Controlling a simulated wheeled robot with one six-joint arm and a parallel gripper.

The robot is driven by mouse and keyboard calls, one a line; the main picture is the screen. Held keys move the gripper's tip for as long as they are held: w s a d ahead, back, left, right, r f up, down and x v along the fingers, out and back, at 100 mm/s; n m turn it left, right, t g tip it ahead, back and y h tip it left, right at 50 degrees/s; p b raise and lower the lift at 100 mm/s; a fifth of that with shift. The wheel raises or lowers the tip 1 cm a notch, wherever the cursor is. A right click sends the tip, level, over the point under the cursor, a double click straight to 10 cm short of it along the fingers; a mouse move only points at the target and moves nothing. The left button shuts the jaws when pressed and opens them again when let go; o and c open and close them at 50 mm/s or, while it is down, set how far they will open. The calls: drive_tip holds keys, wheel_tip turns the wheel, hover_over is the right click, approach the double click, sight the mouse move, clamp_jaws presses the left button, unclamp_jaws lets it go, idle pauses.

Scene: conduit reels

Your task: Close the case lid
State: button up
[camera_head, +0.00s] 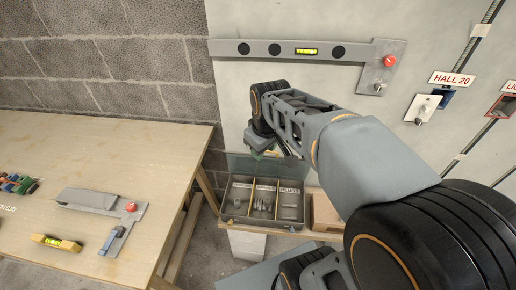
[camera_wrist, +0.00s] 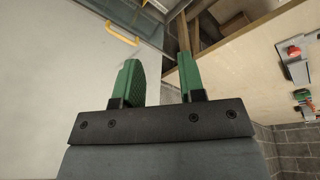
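The case (camera_head: 232,208) is open on a low surface between the workbench and the panel. Its compartments hold small fittings, and one label reads PLUGS. Its see-through lid (camera_head: 238,165) stands raised at the back. In the wrist view, part of a clear panel with a yellow handle (camera_wrist: 122,34), apparently of the case, shows at the top left. My gripper (camera_head: 263,152) is above the back of the case, close to the lid; I cannot tell whether it touches. In the wrist view its green fingers (camera_wrist: 160,68) are apart with nothing between them.
A wooden workbench (camera_head: 110,150) at left bears a grey tool with a red knob (camera_head: 105,203) and a yellow level (camera_head: 56,242). A cardboard box (camera_head: 325,212) stands right of the case. A grey bar with a level (camera_head: 300,50) is on the panel behind my arm.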

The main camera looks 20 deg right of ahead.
drive_tip(key=w+d+f+n+g+b, duration=0.1)
drive_tip(key=w+d+n, duration=0.3)
drive_tip(key=w, duration=0.3)
drive_tip(key=w+d+f+n+g, duration=0.1)
drive_tip(key=w+d+n, duration=0.3)
drive_tip(key=w, duration=0.2)
drive_tip(key=f, duration=0.9)
drive_tip(key=f+b, duration=0.1)
drive_tip(key=f, duration=0.4)
drive_tip(key=shift+w+d+f, duration=0.1)
drive_tip(key=shift+w, duration=0.25)
drive_tip(key=shift+c, duration=0.4)
clamp_jaws()
